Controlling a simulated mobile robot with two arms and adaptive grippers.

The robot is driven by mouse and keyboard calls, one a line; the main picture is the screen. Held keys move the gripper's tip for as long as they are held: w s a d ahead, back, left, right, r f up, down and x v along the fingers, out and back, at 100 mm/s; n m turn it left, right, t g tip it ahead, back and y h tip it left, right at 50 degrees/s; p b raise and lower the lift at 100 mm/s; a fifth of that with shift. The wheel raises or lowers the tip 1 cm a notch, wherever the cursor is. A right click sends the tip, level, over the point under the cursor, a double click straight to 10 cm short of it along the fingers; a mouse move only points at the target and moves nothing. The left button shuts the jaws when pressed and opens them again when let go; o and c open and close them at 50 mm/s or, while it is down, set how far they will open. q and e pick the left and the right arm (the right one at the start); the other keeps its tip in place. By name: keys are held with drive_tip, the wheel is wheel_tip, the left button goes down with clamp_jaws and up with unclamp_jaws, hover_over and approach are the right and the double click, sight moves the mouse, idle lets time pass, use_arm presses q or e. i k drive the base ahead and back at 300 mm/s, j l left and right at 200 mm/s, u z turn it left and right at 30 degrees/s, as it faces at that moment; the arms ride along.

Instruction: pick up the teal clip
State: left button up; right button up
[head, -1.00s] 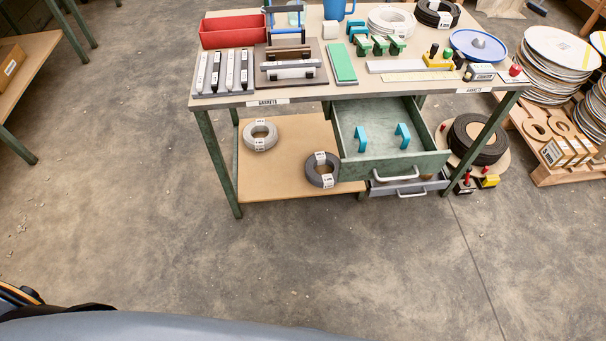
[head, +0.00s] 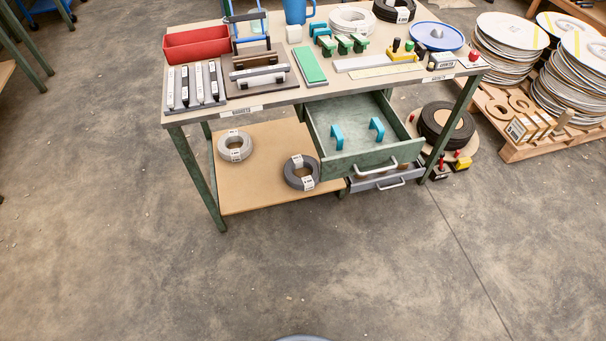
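Two teal clips shaped like small arches stand in the open green drawer (head: 350,167): a left one (head: 336,136) and a right one (head: 377,129), set apart from each other. More teal clips (head: 318,29) stand on the table top near the back, just behind several green clips (head: 344,45) with pale parts. Neither of my grippers is in view, and nothing is seen touching the clips.
The table top (head: 262,99) holds a red bin (head: 196,44), a blue mug (head: 296,11), a green block (head: 310,66) and a blue dish (head: 436,36). A grey drawer (head: 388,178) below is slightly open. Plate stacks (head: 580,75) stand right. The front floor is clear.

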sight(335, 130)
drive_tip(key=i+j+z, duration=0.2)
drive_tip(key=j, duration=0.2)
drive_tip(key=j+z, duration=0.15)
drive_tip(key=j, duration=0.2)
drive_tip(key=i+j+z, duration=0.2)
drive_tip(key=j, duration=0.25)
drive_tip(key=j+z, duration=0.2)
drive_tip(key=j, duration=0.2)
